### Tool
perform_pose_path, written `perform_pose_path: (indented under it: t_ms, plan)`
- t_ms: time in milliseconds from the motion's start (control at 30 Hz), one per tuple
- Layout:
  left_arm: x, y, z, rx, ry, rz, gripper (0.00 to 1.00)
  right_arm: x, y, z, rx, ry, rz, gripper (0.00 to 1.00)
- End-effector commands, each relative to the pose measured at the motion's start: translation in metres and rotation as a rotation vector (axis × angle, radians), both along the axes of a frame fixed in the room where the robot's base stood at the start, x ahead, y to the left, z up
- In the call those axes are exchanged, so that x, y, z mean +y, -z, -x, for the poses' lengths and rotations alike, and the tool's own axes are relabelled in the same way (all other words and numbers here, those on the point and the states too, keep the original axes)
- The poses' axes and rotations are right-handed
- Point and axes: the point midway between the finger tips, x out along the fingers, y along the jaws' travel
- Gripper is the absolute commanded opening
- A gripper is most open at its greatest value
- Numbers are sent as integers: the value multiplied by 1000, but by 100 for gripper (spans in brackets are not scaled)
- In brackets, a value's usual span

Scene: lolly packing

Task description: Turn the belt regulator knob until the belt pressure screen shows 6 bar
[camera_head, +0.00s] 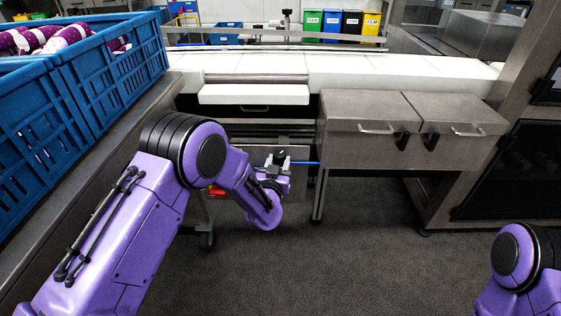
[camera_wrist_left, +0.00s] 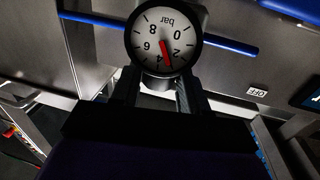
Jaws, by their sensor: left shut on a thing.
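In the left wrist view, a round white pressure gauge (camera_wrist_left: 150,38) marked "bar" appears upside down, its red needle pointing around 2 to 4; I cannot read it exactly. Just below it, the regulator knob (camera_wrist_left: 157,82) sits between the two dark fingers of my left gripper (camera_wrist_left: 158,95), which is shut on it. The lower part of the knob is hidden. In the head view, the dark regulator (camera_head: 282,160) shows beyond my left wrist, and the gripper is mostly hidden. A dark screen (camera_wrist_left: 313,94) is cut off at the wrist view's right edge. My right gripper is out of view.
A blue tube (camera_wrist_left: 215,38) runs past the gauge. An "OFF" label (camera_wrist_left: 257,92) is on the metal panel. Steel boxes (camera_head: 370,130) with handles stand right of the regulator. A blue crate (camera_head: 110,70) with purple packs stands at left. The floor in front is clear.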

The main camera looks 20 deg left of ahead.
Motion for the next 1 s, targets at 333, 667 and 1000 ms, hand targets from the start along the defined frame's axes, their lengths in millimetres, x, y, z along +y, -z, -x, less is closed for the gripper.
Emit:
perform_pose_path:
  t_ms: [333,667,1000]
  plan:
    - [8,2,0,1,272,0,14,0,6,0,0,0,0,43]
    - [11,2,-1,1,421,1,14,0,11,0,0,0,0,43]
    - [11,1,-1,0,460,1,14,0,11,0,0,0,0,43]
